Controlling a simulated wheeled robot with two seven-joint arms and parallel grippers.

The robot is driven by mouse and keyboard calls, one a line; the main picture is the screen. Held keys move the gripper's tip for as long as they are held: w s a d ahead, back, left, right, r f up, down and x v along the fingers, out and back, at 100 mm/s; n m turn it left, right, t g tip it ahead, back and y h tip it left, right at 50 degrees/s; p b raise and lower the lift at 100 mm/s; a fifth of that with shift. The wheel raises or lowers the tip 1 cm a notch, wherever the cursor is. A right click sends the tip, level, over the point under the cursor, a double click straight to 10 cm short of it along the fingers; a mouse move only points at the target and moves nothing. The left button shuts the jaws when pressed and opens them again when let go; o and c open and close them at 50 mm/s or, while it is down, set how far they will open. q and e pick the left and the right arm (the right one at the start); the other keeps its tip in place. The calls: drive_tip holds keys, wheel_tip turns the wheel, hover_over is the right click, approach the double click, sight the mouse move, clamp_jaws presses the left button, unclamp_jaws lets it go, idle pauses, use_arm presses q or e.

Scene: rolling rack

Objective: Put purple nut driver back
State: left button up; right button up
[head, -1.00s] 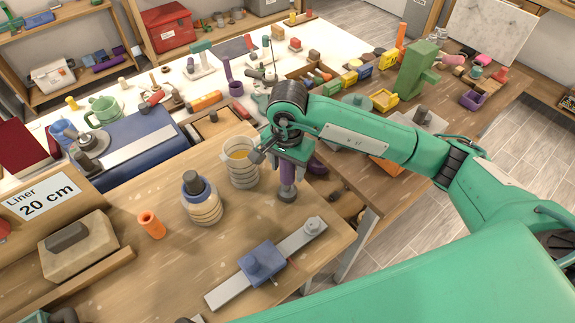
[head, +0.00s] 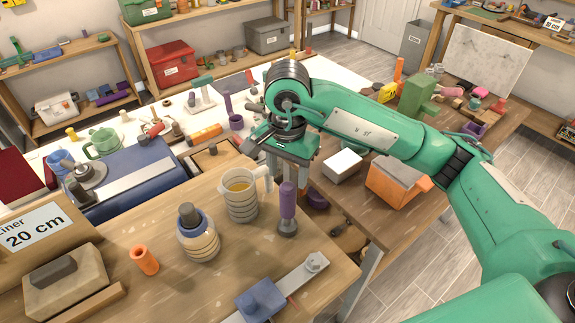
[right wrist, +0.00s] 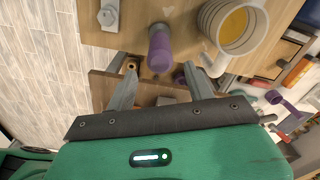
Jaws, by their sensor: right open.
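The purple nut driver (head: 287,200) stands upright near the right edge of the wooden bench, its grey end down at a dark round base. Its purple handle also shows in the right wrist view (right wrist: 160,48), ahead of and between my fingertips. My right gripper (right wrist: 160,68) is open and empty, its fingers apart from the handle. In the head view my right gripper (head: 288,178) is just behind the driver, partly hidden by its own wrist. My left gripper is not in view.
A striped mug (head: 240,205) with yellow liquid stands close left of the driver. A striped bottle (head: 198,240) and an orange cup (head: 145,261) stand further left. A blue clamp on a metal bar (head: 262,300) lies in front. A lower wooden surface lies to the right.

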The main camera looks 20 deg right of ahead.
drive_tip(key=shift+r, duration=1.4)
drive_tip(key=shift+s+f, duration=0.1)
